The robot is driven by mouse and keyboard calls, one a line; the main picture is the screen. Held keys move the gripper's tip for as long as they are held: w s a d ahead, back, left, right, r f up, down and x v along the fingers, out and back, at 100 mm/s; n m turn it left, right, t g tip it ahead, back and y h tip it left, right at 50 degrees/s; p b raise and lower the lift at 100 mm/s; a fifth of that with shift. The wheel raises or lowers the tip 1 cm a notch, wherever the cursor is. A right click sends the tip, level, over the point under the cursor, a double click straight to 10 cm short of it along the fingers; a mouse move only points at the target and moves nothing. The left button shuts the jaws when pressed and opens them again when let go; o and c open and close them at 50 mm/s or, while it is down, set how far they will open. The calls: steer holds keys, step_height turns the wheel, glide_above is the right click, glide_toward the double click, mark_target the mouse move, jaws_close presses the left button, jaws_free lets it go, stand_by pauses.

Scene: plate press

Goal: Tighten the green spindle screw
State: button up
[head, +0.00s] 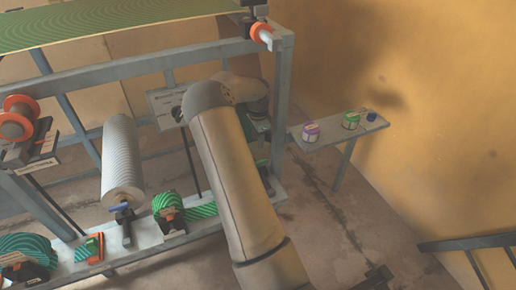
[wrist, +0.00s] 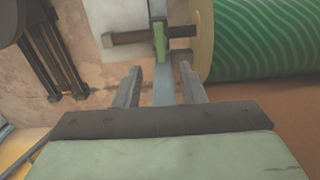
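The green spindle screw (wrist: 160,42) shows in the wrist view as a small green handle, upright near the top centre, beside the left end of a green striped roll (wrist: 265,42). A dark spindle (wrist: 130,38) runs past it. My gripper (wrist: 158,72) is open, with its two fingers apart and pointing at the screw. The screw appears just beyond the fingertips, not clasped. A grey-blue bar (wrist: 163,90) shows between the fingers. In the head view my arm reaches over the press frame and hides the gripper and the screw.
In the head view the grey press frame (head: 130,70) carries a white roll (head: 122,160) with a blue screw (head: 118,208), and several green striped rolls lie low. A side shelf (head: 335,134) holds a purple can (head: 310,132) and a green can (head: 350,120). The floor at right is mostly clear.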

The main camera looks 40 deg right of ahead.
step_height(320, 180, up, 6)
steer(key=shift+f+p, duration=0.1)
steer(key=shift+p, duration=0.35)
